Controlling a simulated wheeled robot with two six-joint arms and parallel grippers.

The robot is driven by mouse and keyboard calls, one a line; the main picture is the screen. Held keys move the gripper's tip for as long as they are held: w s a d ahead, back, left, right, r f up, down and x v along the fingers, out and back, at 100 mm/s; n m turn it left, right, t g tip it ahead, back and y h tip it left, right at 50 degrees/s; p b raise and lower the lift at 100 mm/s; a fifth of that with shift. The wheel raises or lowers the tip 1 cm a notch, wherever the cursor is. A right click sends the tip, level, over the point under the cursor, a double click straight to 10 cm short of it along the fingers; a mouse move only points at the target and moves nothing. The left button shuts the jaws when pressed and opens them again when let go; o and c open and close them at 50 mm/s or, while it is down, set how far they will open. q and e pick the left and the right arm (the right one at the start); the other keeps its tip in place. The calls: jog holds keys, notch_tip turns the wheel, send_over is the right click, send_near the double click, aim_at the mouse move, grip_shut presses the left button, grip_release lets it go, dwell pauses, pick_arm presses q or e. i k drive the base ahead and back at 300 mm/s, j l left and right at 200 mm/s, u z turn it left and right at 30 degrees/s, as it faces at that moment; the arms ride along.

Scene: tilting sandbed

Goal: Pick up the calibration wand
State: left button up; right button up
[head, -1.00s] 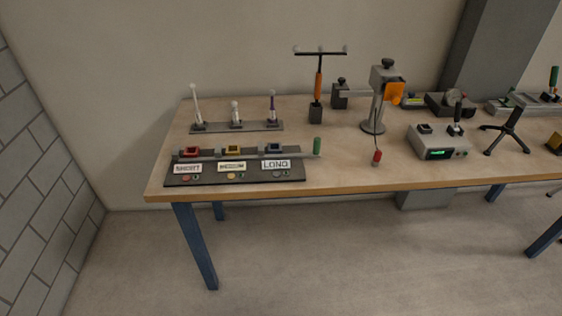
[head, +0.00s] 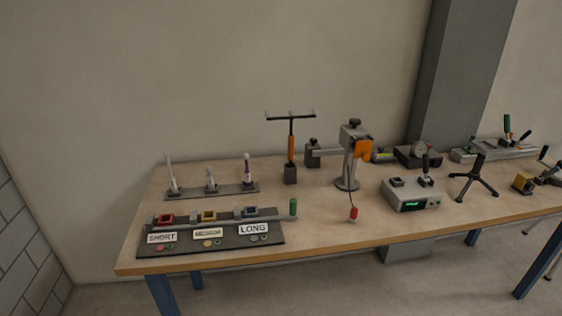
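Neither of my grippers is in view.
The wooden table (head: 330,220) also holds a rack (head: 212,193) of three upright probes and a labelled board (head: 210,240) at left. A grey stand (head: 347,170) with an orange part is right of the wand. A grey meter box (head: 411,194) and small tripod (head: 474,180) are further right.

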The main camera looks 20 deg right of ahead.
aim_at(290, 138)
jog(key=i+z, duration=0.1)
jog(key=i, duration=0.45)
jog(key=i+j, duration=0.15)
jog(key=i, duration=0.4)
jog(key=z, duration=0.05)
